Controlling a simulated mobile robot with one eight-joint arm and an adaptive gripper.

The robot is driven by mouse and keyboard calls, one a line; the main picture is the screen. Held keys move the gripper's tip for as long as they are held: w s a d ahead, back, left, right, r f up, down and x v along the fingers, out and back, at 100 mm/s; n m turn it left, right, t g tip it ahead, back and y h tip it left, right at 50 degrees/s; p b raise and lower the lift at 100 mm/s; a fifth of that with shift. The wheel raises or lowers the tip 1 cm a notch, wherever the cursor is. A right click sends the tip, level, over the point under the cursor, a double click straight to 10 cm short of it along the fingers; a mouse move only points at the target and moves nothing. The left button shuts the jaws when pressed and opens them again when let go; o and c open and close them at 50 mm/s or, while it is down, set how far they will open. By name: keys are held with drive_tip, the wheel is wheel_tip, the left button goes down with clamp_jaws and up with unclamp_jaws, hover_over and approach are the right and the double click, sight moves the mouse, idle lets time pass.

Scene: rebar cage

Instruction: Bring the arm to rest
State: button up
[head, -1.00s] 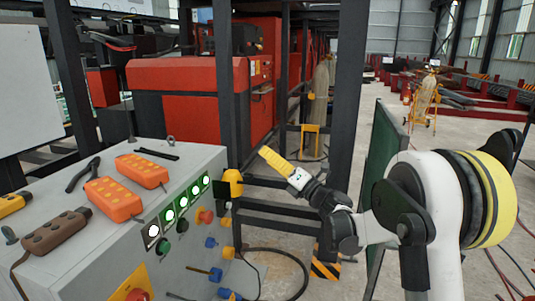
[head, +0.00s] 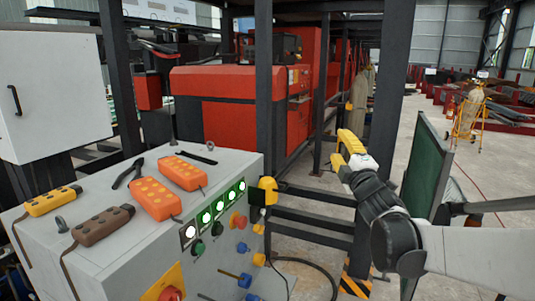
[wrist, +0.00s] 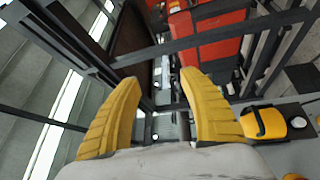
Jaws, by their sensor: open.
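My gripper (head: 347,148) is in the air right of the grey control cabinet (head: 110,262), in front of the dark steel frame, with its yellow fingers pointing up and away in the head view. In the wrist view my gripper (wrist: 160,85) shows two yellow fingers spread apart with nothing between them. My arm reaches in from the right edge of the head view.
Orange pendants (head: 155,198), a brown pendant (head: 103,226) and a yellow one (head: 53,201) lie on the cabinet. A dark post (head: 388,110) stands close behind my gripper. A green panel (head: 428,175) stands to its right. Open floor lies farther right.

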drive_tip(key=s+a+f+m+g, duration=0.1)
drive_tip(key=s+f+m+g, duration=0.3)
drive_tip(key=s, duration=0.8)
drive_tip(key=s+f+m+g+h, duration=0.1)
drive_tip(key=s+f+m+g, duration=0.3)
drive_tip(key=s+f+m, duration=0.3)
drive_tip(key=s+a+f+m+g, duration=0.1)
drive_tip(key=s+f+m+g, duration=0.3)
drive_tip(key=s+f, duration=0.7)
drive_tip(key=s+m, duration=0.2)
drive_tip(key=s, duration=0.4)
drive_tip(key=shift+a+f+m+g, duration=0.3)
drive_tip(key=shift+f+g, duration=0.1)
